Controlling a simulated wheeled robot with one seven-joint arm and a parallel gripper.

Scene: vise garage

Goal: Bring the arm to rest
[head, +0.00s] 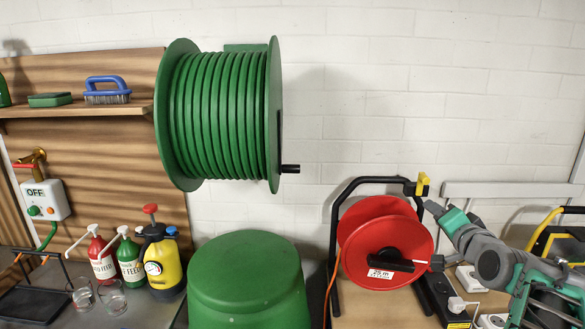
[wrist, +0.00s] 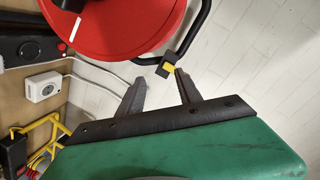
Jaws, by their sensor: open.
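My arm (head: 495,258) reaches in from the lower right of the head view, in front of the wall and bench. My gripper (head: 432,208) is at its left end, just right of the red cable reel (head: 368,238). In the wrist view the two dark fingers of my gripper (wrist: 156,78) stand apart with nothing between them. The reel's yellow clip (wrist: 170,68) on its black frame shows close to the fingertips in that picture. I cannot tell the distance in depth between them.
A green hose drum (head: 222,115) hangs on the white wall. A green bin (head: 248,285) stands left of the reel. A white socket box (head: 470,278), other bench items and a yellow-framed thing (head: 548,235) crowd around my arm. The wall above is clear.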

